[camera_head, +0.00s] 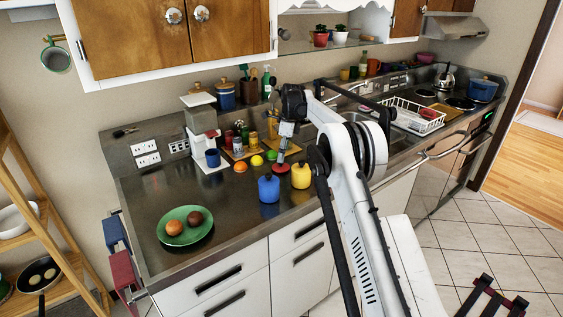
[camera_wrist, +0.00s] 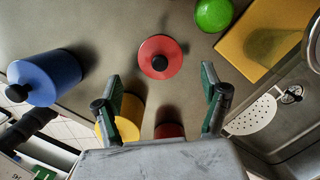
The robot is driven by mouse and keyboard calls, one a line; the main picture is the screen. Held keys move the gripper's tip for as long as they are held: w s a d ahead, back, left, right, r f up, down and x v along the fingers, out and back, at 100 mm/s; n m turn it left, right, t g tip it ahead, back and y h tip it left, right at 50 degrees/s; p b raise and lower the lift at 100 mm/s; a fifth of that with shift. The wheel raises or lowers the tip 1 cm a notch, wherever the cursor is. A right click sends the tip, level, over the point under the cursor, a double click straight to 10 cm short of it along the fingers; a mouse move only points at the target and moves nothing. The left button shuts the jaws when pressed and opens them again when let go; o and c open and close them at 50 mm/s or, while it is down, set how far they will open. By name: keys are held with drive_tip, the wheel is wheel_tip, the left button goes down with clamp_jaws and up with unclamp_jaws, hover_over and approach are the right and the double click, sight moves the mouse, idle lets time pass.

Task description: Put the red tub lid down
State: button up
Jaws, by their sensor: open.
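The red lid (camera_wrist: 160,57) is a round red disc with a black knob facing up. In the wrist view it lies on the counter just beyond my fingertips, apart from them. My gripper (camera_wrist: 161,78) is open, with a finger on each side and nothing between them. A dark red tub (camera_wrist: 169,130) shows partly below the lid, its lower part hidden by my gripper body. In the head view my gripper (camera_head: 284,148) points down over the counter, and a small red shape (camera_head: 282,168) shows beneath it.
A blue tub (camera_wrist: 45,75) and a yellow tub (camera_wrist: 128,108) stand close by. A green fruit (camera_wrist: 213,14) and a yellow board (camera_wrist: 262,40) lie to the right, before the sink. A green plate (camera_head: 185,237) with fruit sits at the counter's left.

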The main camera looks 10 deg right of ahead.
sight(285, 167)
drive_tip(key=s+r+n+t, duration=0.1)
drive_tip(key=s+r+n, duration=0.2)
drive_tip(key=s+r, duration=0.55)
drive_tip(key=s+r+n+t, duration=0.1)
drive_tip(key=s+r+n, duration=0.2)
drive_tip(key=r, duration=1)
drive_tip(key=s+r+n+t+h, duration=0.1)
drive_tip(key=s+r+n, duration=0.2)
drive_tip(key=s, duration=0.4)
drive_tip(key=s+r+n, duration=0.2)
drive_tip(key=s, duration=0.6)
drive_tip(key=s+a+f+n+t, duration=0.15)
drive_tip(key=s+n, duration=0.35)
drive_tip(key=s, duration=1.1)
drive_tip(key=s+f+n+t, duration=0.2)
drive_tip(key=s+f+n, duration=0.4)
drive_tip(key=s+f, duration=0.4)
drive_tip(key=s, duration=0.6)
drive_tip(key=shift+s+d+f+h, duration=0.2)
drive_tip(key=shift+s+d+h, duration=0.1)
drive_tip(key=shift+f, duration=0.1)
